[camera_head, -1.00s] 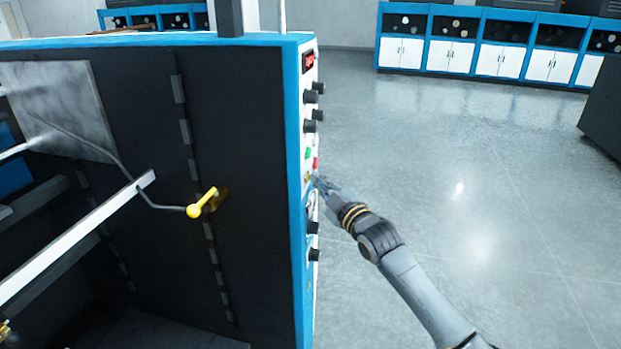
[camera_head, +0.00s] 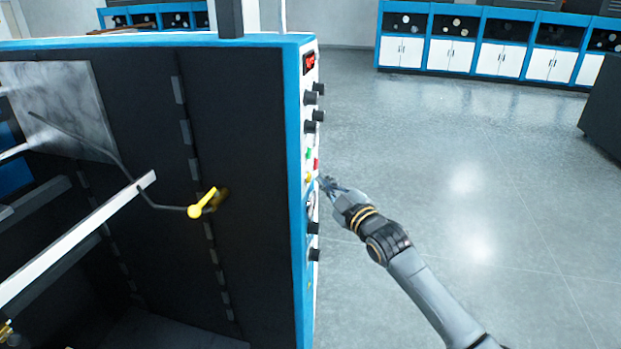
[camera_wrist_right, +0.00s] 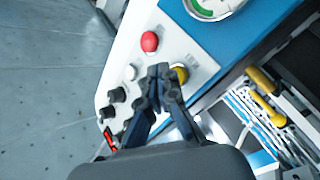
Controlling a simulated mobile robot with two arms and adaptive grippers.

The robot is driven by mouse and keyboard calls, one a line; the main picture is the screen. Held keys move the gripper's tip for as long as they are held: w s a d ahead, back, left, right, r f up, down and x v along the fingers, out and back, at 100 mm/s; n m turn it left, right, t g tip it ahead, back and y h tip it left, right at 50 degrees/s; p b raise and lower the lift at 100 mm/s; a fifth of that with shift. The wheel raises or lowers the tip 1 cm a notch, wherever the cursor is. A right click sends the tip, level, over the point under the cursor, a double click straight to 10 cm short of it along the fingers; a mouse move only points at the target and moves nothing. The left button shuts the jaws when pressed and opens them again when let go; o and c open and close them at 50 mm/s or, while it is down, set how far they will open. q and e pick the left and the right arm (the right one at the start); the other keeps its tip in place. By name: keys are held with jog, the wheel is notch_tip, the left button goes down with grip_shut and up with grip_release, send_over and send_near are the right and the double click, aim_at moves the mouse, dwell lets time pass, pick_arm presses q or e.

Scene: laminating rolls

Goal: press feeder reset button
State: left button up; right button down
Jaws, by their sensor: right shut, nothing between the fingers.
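The white control panel (camera_wrist_right: 160,30) carries a red button (camera_wrist_right: 149,41), a yellow button (camera_wrist_right: 180,74) and a pale button (camera_wrist_right: 130,72). In the head view the panel is seen nearly edge-on, with a green button (camera_head: 309,154), the red button (camera_head: 316,165) and the yellow button (camera_head: 308,177). No readable label shows which is the feeder reset. My right gripper (camera_head: 323,183) is shut and empty, just off the panel at about the yellow button's height. In the wrist view its fingertips (camera_wrist_right: 163,72) appear beside the yellow button and partly cover it; contact cannot be told. My left gripper is not in view.
Black knobs (camera_head: 312,98) stick out above the buttons, under a red display (camera_head: 309,62). A gauge (camera_wrist_right: 208,5) sits on the blue part. A yellow-ended lever (camera_head: 200,205) is on the dark machine side. The floor (camera_head: 470,170) to the right is open.

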jog(key=d, duration=0.2)
jog(key=s+d+p, duration=0.1)
jog(key=d, duration=0.2)
jog(key=shift+s, duration=0.2)
jog(key=shift+a, duration=0.1)
jog(key=s+d+f+m+g+h, duration=0.1)
jog(key=s+d+f+m+h, duration=0.15)
jog(key=f, duration=0.95)
jog(key=s+d+f+m+g+h+b, duration=0.1)
jog(key=s+d+f+m+g+h, duration=0.15)
jog(key=f, duration=0.95)
jog(key=s+d+f+m+g+h, duration=0.15)
jog(key=s+d+f, duration=0.25)
jog(key=f, duration=0.8)
jog(key=s+d+f+m+g+h+b, duration=0.1)
jog(key=s+d+f+m+g, duration=0.25)
jog(key=s+f, duration=1.4)
jog(key=s+f+m+g, duration=0.1)
jog(key=s+f, duration=0.4)
jog(key=s, duration=0.7)
jog(key=s+d+f+m+g+h, duration=0.1)
jog(key=s+f+g, duration=0.2)
jog(key=s, duration=1)
jog(key=s+d+f+m+g+b, duration=0.1)
jog(key=s+f+g, duration=0.2)
jog(key=s+f, duration=0.6)
jog(key=s, duration=0.4)
jog(key=shift+h, duration=0.35)
